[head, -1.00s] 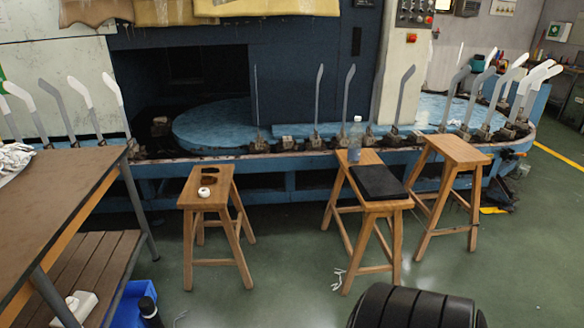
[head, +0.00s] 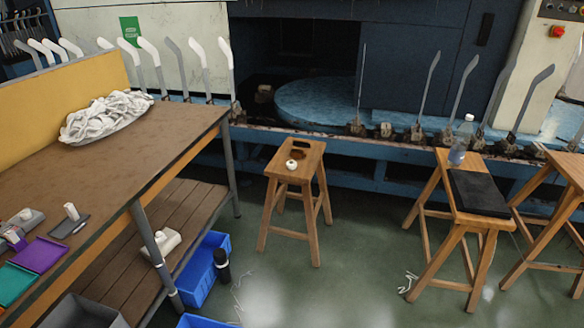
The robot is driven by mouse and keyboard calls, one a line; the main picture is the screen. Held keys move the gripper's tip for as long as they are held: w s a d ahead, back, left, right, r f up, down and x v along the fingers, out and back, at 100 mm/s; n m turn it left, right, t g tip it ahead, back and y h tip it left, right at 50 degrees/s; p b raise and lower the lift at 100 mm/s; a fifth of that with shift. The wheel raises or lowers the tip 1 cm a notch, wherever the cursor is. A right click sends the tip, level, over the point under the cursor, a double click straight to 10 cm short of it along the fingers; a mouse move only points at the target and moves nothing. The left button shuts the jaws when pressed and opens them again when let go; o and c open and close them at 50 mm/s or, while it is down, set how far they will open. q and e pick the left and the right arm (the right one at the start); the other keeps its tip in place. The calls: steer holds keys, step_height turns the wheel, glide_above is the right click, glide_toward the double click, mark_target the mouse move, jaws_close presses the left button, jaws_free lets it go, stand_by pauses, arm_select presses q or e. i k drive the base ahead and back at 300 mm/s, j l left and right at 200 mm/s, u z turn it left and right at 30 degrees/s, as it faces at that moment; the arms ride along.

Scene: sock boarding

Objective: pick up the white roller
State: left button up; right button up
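A small white round object (head: 291,164) sits on the seat of the left wooden stool (head: 308,158). A short white cylinder (head: 71,211) stands on a small dark tray (head: 68,227) near the front of the brown table (head: 120,148). Another small white piece (head: 26,214) lies further left on a grey holder. I cannot tell for sure which of these is the white roller. Neither of my grippers is in view.
A heap of white cloth (head: 106,116) lies at the table's back. Purple (head: 40,254) and teal (head: 14,283) trays lie at its front. Blue crates (head: 200,268) and a black bottle (head: 221,265) stand on the floor beside it. Green floor (head: 340,290) is open before the stools.

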mark_target(291, 165)
steer(key=i+l+u, duration=0.15)
steer(key=i, duration=0.4)
steer(key=i+l+u, duration=0.15)
steer(key=i+l, duration=0.25)
steer(key=i, duration=0.15)
steer(key=i+l+u, duration=0.1)
steer(key=i+l, duration=0.25)
steer(key=i, duration=0.2)
